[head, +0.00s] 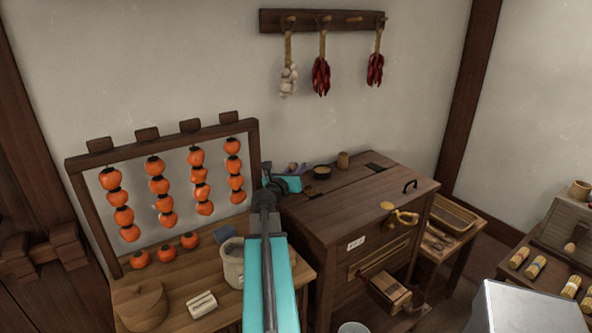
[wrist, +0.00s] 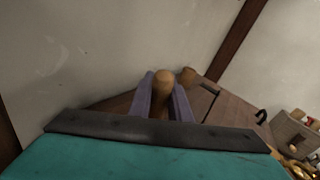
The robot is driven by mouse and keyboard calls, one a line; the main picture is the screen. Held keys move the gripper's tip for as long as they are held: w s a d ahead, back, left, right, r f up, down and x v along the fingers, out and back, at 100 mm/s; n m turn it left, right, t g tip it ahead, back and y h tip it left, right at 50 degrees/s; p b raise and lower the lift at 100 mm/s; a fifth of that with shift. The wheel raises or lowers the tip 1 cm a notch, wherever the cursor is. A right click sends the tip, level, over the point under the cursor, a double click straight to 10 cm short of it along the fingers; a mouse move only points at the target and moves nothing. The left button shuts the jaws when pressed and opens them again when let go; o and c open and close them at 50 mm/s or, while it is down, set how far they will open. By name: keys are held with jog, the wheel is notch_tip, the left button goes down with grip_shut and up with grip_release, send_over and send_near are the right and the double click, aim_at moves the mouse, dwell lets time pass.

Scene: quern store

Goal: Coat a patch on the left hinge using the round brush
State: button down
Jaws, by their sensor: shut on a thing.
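My gripper (head: 297,168) is over the back left of the dark wooden chest (head: 345,213) in the head view. In the wrist view its two purple fingers (wrist: 163,98) are shut on a rounded wooden handle (wrist: 163,78), which I take to be the round brush. Its bristles are hidden in both views. A small brownish fitting (head: 309,191), possibly the left hinge, lies on the chest top near my gripper; I cannot tell whether it bears any coating. A dark plate (head: 376,167) lies farther right on the top.
A rack of hanging persimmons (head: 160,150) stands left on a low table (head: 180,290). The chest top's front is mostly clear.

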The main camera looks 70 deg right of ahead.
jog(key=shift+s+d+r, duration=0.15)
jog(key=shift+s+d, duration=0.25)
jog(key=shift+d, duration=0.1)
jog(key=shift+s+d, duration=0.25)
jog(key=shift+d, duration=0.1)
jog(key=shift+s+d+p, duration=0.15)
jog(key=shift+s+d, duration=0.3)
jog(key=shift+d, duration=0.2)
jog(key=shift+s+d+p, duration=0.15)
jog(key=shift+s+d, duration=0.3)
jog(key=shift+d, duration=0.15)
jog(key=shift+r+p, duration=2.85)
jog(key=shift+r, duration=0.1)
jog(key=shift+r+p, duration=1.45)
jog(key=shift+r, duration=0.05)
jog(key=shift+s, duration=0.1)
